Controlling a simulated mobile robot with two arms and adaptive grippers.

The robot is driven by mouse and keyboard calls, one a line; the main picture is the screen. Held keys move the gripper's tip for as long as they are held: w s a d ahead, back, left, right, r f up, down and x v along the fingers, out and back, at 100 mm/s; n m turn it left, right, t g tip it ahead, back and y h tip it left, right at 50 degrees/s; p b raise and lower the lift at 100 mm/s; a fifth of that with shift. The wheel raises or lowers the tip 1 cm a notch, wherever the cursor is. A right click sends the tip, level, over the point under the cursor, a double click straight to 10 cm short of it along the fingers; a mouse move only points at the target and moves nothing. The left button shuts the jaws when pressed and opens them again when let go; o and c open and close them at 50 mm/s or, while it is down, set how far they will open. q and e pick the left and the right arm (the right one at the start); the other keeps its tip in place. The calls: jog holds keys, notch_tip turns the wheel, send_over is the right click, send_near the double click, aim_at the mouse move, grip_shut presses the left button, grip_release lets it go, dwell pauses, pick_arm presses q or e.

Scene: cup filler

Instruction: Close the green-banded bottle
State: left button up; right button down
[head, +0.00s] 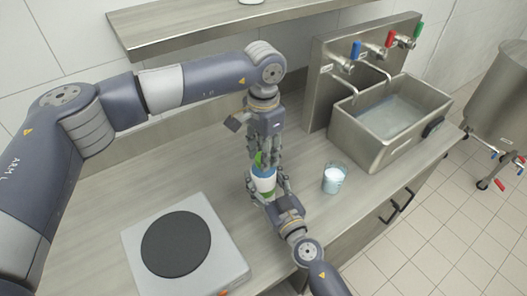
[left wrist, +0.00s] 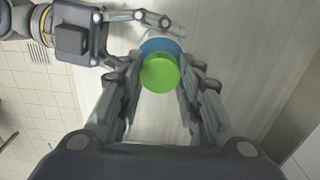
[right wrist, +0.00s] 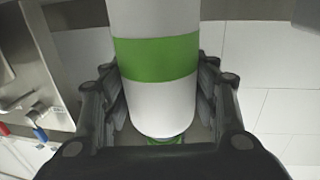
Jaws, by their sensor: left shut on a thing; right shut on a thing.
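The green-banded bottle (right wrist: 155,90) is white with a green band. My right gripper (right wrist: 165,105) is shut around it; it also shows in the head view (head: 268,190). The bottle's upper end looks blue in the head view (head: 262,171) and left wrist view (left wrist: 160,45). My left gripper (head: 262,157) comes from above and is shut on a round green cap (left wrist: 160,73). The cap is over the bottle's blue top, looking slightly offset in the left wrist view. I cannot tell whether cap and bottle touch, or whether the bottle rests on the counter.
A clear cup with pale blue liquid (head: 334,179) stands right of the bottle. A hotplate (head: 216,222) is at the front left. A steel sink (head: 372,158) with taps is at the back right. A shelf (head: 165,42) hangs above. The counter between hotplate and wall is clear.

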pick_arm(q)
jog(key=o, duration=0.7)
jog(key=shift+c, duration=0.2)
jog(key=shift+r, duration=0.1)
jog(key=shift+r, duration=2.2)
jog(key=shift+c, duration=0.2)
